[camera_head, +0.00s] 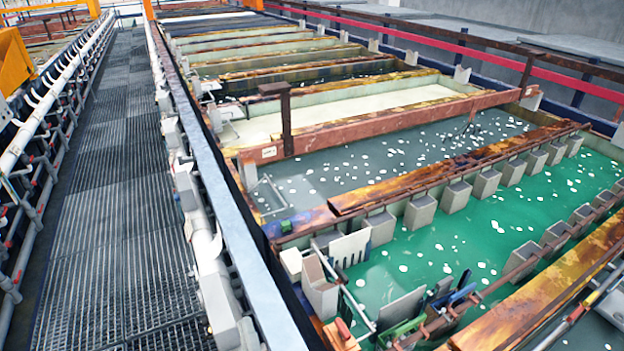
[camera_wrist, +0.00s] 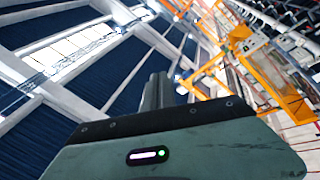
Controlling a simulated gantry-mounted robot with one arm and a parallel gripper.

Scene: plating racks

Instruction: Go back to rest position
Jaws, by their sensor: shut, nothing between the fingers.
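My gripper (camera_wrist: 158,82) shows in the wrist view, with its two dark grey fingers together beyond the grey-green housing. The fingers are shut with nothing between them and touch nothing that I can see. The wrist view looks toward the dark blue roof panels (camera_wrist: 50,100) with white beams, so the gripper is tilted upward. My gripper does not show in the head view.
The head view shows a green tank (camera_head: 430,255) with grey blocks along its edges, a grey tank (camera_head: 370,165) and more tanks behind. A grated walkway (camera_head: 115,210) runs along the left. An orange frame (camera_wrist: 265,75) shows in the wrist view.

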